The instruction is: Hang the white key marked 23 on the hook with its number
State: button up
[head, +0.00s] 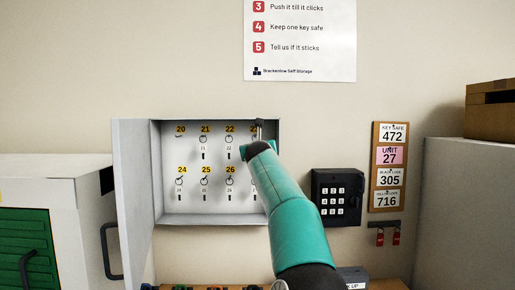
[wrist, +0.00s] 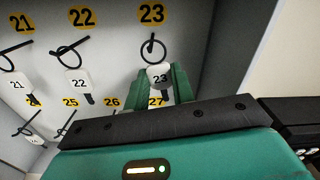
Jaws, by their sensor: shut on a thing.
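The white key marked 23 (wrist: 160,78) is between the green fingers of my gripper (wrist: 163,88) in the wrist view. My gripper is shut on it. The key's ring (wrist: 152,50) stands upright above the tag, at the hook under the yellow number 23 label (wrist: 152,13). I cannot tell whether the ring is around the hook or only in front of it. In the head view my arm reaches into the upper right of the open key cabinet (head: 217,219) and hides the key and most of the 23 label.
Keys marked 21 (wrist: 17,84) and 22 (wrist: 79,80) hang to the left of it. A lower row holds more keys. The cabinet's right wall (wrist: 237,45) is close on the right. A black keypad box (head: 337,196) is on the wall right of the cabinet.

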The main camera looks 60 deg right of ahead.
dwell(0.4)
jog(key=o, duration=0.8)
jog(key=shift+o, duration=0.2)
jog(key=shift+a, duration=0.1)
